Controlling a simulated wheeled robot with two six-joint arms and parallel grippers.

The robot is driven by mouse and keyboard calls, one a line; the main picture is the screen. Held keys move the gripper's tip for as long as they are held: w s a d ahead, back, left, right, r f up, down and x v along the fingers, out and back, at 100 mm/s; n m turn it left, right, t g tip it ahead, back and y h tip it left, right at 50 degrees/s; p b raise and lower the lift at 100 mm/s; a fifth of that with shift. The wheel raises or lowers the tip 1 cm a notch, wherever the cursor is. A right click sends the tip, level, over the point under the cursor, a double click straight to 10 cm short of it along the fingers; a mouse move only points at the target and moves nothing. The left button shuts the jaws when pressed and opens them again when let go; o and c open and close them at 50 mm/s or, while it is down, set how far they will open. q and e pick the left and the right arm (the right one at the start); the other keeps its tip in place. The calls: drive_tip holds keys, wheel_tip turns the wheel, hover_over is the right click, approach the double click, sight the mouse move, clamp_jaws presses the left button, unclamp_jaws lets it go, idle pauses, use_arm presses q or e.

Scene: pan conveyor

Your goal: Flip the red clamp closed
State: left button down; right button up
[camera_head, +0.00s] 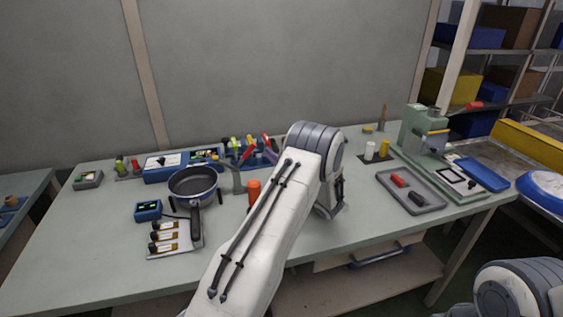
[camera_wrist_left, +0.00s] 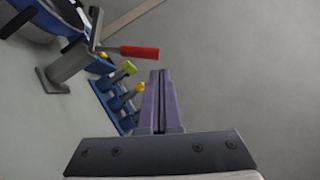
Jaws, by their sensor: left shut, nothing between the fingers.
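The red clamp shows in the left wrist view as a grey post (camera_wrist_left: 66,72) with a metal lever and a red handle (camera_wrist_left: 140,52). The handle sticks out from the lever towards the wall side. My right gripper is out of view.
An orange-red cylinder (camera_head: 254,188) stands close to the post, beside my arm. A blue rack (camera_wrist_left: 108,92) with coloured knobs lies beside the clamp. A small blue device (camera_head: 148,211) sits left of the pan. A grey tray (camera_head: 432,207) lies to the right.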

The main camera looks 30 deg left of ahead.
use_arm(q)
drive_tip(key=x, duration=0.2)
drive_tip(key=shift+a+r, duration=0.1)
drive_tip(key=shift+a, duration=0.2)
